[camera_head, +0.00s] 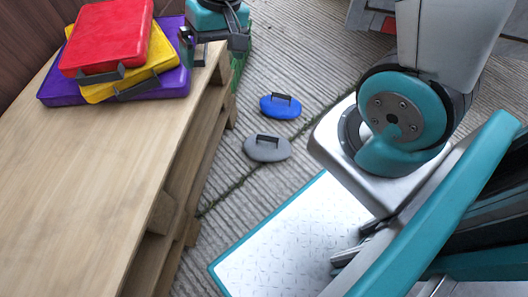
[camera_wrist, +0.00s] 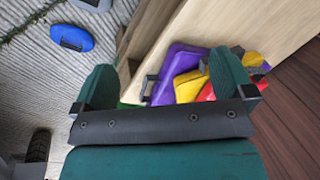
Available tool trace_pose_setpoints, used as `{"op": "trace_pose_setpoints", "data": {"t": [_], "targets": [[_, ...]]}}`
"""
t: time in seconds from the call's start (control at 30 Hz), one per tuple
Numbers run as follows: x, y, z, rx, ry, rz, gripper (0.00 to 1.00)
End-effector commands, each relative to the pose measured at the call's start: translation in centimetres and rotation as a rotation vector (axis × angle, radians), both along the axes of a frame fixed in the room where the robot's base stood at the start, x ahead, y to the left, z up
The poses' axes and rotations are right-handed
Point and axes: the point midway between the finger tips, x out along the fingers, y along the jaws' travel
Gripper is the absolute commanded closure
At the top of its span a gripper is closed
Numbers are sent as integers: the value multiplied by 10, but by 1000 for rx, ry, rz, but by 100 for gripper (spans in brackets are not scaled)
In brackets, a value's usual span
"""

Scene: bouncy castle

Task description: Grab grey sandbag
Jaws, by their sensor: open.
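The grey sandbag (camera_head: 268,148) is an oval with a dark handle on top. It lies flat on the ribbed ground, to the right of the wooden pallet table. In the wrist view only an edge of what looks like the grey sandbag (camera_wrist: 92,4) shows at the top left. My gripper (camera_head: 214,42) is open and empty at the far end of the table, beside the stacked bags and apart from the grey sandbag. Its spread fingers also show in the wrist view (camera_wrist: 165,88).
A blue sandbag (camera_head: 281,106) lies just beyond the grey one. Red (camera_head: 108,35), yellow (camera_head: 160,60) and purple (camera_head: 172,84) bags are stacked on the pallet table (camera_head: 80,180). Clear ground surrounds the sandbags between the table and my base.

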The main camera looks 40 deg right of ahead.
Motion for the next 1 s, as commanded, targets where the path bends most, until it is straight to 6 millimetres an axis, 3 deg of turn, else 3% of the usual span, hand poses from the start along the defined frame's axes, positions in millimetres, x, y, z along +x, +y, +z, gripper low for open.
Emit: {"op": "trace_pose_setpoints", "data": {"t": [0.03, 0.2, 0.3, 0.4, 0.5, 0.6, 1.0], "targets": [[14, -18, -53, -21, 39, -105, 0], [38, -77, -185, -106, 106, -434, 0], [36, -107, -250, -152, 132, -581, 0], [28, -129, -298, -188, 148, -684, 0], [20, -141, -327, -211, 156, -746, 0], [16, -147, -344, -221, 159, -776, 0], [15, -148, -432, -224, 161, -780, 0]]}}
